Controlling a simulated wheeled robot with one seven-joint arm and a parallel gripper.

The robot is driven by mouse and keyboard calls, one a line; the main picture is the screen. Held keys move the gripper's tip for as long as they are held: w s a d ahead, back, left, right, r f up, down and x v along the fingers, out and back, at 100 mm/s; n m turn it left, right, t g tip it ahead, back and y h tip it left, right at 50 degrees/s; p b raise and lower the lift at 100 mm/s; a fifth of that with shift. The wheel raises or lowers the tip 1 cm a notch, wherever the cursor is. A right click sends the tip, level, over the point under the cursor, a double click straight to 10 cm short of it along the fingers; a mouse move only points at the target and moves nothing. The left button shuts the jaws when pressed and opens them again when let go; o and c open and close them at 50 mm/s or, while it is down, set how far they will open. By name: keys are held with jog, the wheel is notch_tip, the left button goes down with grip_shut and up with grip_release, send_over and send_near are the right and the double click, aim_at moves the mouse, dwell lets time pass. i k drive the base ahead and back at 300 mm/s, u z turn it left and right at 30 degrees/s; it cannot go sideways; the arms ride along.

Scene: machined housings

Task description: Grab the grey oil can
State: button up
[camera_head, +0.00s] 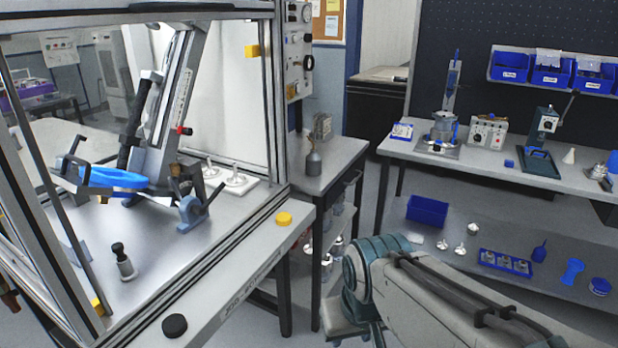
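The grey oil can (314,162) stands upright on the small grey side table, near the table's left edge close to the framed enclosure. It has a rounded body and a thin spout pointing up. Nothing touches it from my side. My arm (440,295) reaches in from the bottom right, and its bent joint lies in front of and below the side table. I cannot make out my gripper's fingers; the end of the arm is hidden or out of the picture.
The side table (338,158) also holds a small grey device (323,126) behind the can. The enclosure's metal frame (277,100) rises just left of it. A workbench (470,163) with tools stands at the right. A blue bin (427,210) and small parts lie on its lower shelf.

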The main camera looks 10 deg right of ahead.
aim_at(313, 160)
jog(key=u, duration=1.05)
jog(key=k, duration=0.1)
jog(key=z, duration=2.35)
jog(key=i, duration=1.4)
jog(key=u, duration=0.15)
jog(key=i, duration=0.95)
jog(key=u, duration=1.4)
jog(key=i, duration=0.4)
jog(key=u, duration=0.3)
